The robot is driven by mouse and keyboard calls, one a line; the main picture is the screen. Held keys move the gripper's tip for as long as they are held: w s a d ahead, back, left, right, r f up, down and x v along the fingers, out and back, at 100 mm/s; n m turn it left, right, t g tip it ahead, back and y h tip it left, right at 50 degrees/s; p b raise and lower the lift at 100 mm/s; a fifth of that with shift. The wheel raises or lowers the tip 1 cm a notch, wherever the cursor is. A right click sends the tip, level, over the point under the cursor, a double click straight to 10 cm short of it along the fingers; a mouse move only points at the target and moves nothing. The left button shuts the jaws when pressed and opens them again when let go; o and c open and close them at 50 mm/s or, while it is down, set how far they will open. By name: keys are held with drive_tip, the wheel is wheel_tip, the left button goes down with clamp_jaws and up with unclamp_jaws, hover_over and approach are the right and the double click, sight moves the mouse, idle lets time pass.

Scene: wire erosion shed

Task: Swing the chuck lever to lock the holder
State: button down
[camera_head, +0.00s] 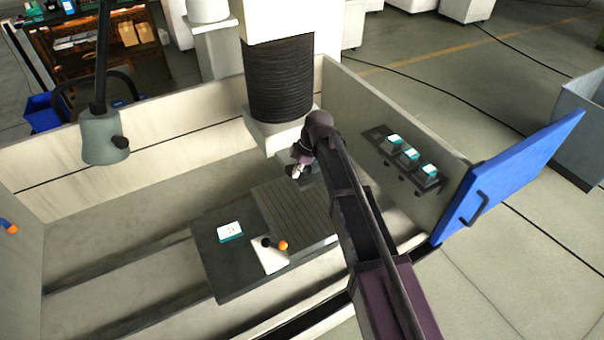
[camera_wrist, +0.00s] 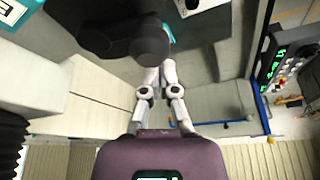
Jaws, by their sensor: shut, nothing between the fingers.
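In the head view my gripper (camera_head: 297,172) hangs below the black bellows column, over the far end of the tank's work table. In the wrist view its fingers (camera_wrist: 160,65) are together and empty, their tips beside a dark rounded body (camera_wrist: 125,38). A teal part (camera_wrist: 166,34) shows just beyond the tips; I cannot tell what it is. A white block (camera_head: 272,258) on the table's near side carries an orange knob (camera_head: 283,245) and a black knob (camera_head: 266,242). A white-and-teal block (camera_head: 229,231) lies left of it. I cannot clearly identify the chuck lever or whether it is locked.
The pale tank walls (camera_head: 140,160) enclose the work table (camera_head: 222,275). Several white-and-teal blocks sit on a rack (camera_head: 376,138) on the right wall. A blue door (camera_head: 515,175) stands open at right. A grey lamp (camera_head: 102,138) hangs at left. The tank floor at left is clear.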

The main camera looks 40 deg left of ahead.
idle(0.3)
drive_tip(key=shift+s+a, duration=0.15)
drive_tip(key=shift+a, duration=0.05)
wheel_tip(320, 180, up, 9)
drive_tip(key=p, duration=0.9)
drive_tip(key=shift+s+r, duration=0.2)
drive_tip(key=shift+a, duration=0.1)
idle(0.7)
